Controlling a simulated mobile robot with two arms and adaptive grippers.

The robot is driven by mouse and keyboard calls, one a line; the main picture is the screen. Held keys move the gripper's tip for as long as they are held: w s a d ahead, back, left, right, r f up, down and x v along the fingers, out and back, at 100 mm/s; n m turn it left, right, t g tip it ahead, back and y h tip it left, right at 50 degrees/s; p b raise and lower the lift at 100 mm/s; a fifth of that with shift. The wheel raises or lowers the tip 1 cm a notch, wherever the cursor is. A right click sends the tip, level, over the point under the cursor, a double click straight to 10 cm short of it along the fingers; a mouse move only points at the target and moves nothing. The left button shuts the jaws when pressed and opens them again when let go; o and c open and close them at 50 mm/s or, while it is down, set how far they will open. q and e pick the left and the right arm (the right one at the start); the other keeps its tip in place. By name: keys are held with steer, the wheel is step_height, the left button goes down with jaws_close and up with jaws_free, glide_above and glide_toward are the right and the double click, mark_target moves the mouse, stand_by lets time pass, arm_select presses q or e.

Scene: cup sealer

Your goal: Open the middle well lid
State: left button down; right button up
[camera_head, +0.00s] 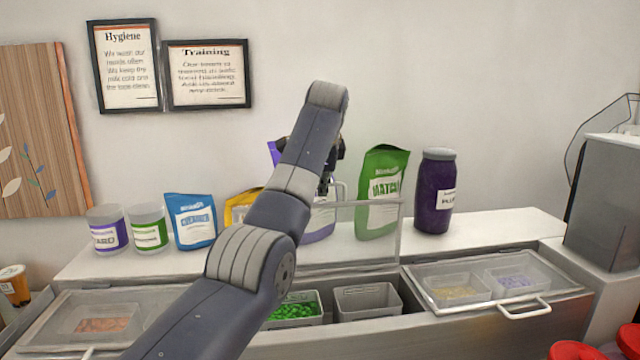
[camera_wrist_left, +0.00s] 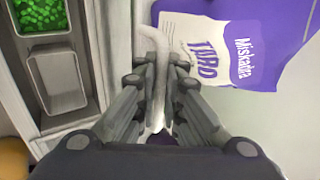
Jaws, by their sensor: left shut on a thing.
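The middle well lid (camera_head: 390,235) is a clear panel with a pale frame, standing raised near upright at the back of its well. Its handle (camera_wrist_left: 153,45) is a white curved bar between my left fingers in the left wrist view. My left gripper (camera_wrist_left: 160,80) is shut on this handle; in the head view it is partly hidden behind my left arm. Below the lid, the open middle well shows a bin of green pieces (camera_head: 296,312) and an empty-looking grey bin (camera_head: 368,302). My right gripper is not in view.
The left well lid (camera_head: 60,315) and right well lid (camera_head: 560,288) lie closed. Behind the wells stand a purple pouch (camera_wrist_left: 240,45), a green pouch (camera_head: 381,195), a dark purple jar (camera_head: 434,195), a blue pouch (camera_head: 190,222) and two tubs. The purple pouch is close to my left fingers.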

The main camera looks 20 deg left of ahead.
arm_select(q)
steer(key=shift+f, duration=0.3)
steer(key=c, duration=1.7)
jaws_free()
steer(key=shift+w+a, duration=0.15)
steer(key=shift+a, duration=0.05)
steer(key=shift+r, duration=0.15)
steer(key=v, duration=1.1)
steer(key=shift+s+d+r, duration=0.2)
steer(key=shift+s+r, duration=0.05)
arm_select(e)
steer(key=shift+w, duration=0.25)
arm_select(q)
steer(key=shift+w, duration=0.1)
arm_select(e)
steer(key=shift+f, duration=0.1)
